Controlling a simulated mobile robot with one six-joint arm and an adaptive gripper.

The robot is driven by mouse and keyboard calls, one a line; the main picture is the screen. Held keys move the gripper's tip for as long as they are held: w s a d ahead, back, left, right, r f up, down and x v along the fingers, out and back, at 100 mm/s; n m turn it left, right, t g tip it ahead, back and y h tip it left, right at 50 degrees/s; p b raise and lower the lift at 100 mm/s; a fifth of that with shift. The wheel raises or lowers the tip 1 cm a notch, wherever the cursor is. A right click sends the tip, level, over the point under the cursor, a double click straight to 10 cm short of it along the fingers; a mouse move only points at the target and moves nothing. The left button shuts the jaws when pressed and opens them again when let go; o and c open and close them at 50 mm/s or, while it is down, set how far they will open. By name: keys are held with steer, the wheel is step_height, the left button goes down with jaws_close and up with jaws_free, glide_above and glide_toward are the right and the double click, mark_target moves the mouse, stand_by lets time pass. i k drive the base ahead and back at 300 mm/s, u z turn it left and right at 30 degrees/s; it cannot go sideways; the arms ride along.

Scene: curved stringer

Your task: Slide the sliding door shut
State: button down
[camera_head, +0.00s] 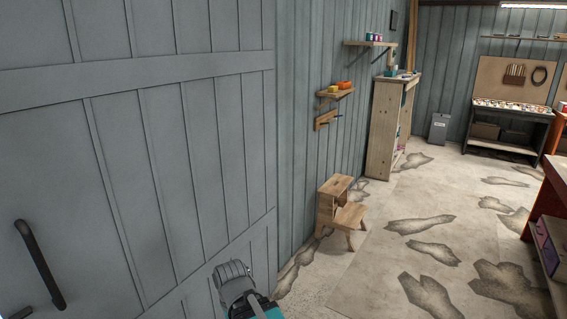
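The sliding door (150,130) is a large grey-blue plank panel with a horizontal rail and a diagonal brace, filling the left of the head view. A dark vertical bar handle (40,265) is on it at the lower left. The door's right edge stands against the grey-blue plank wall (300,120). The doorway and the door's left edge are out of view, so I cannot tell how far it is open. Part of my arm (236,284) shows at the bottom centre in front of the door, right of the handle. My gripper is not visible.
A wooden step stool (341,211) stands by the wall. Beyond it are a small wall shelf (335,94) and a tall wooden cabinet (386,130). A workbench (500,125) is at the back, and a red bench (548,225) at the right edge. The stained floor (400,230) between is clear.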

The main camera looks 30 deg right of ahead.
mark_target(137, 139)
steer(key=k, duration=0.75)
steer(key=z, duration=0.2)
steer(key=i, duration=0.85)
steer(key=z, duration=0.4)
steer(key=i, duration=1)
steer(key=u, duration=0.3)
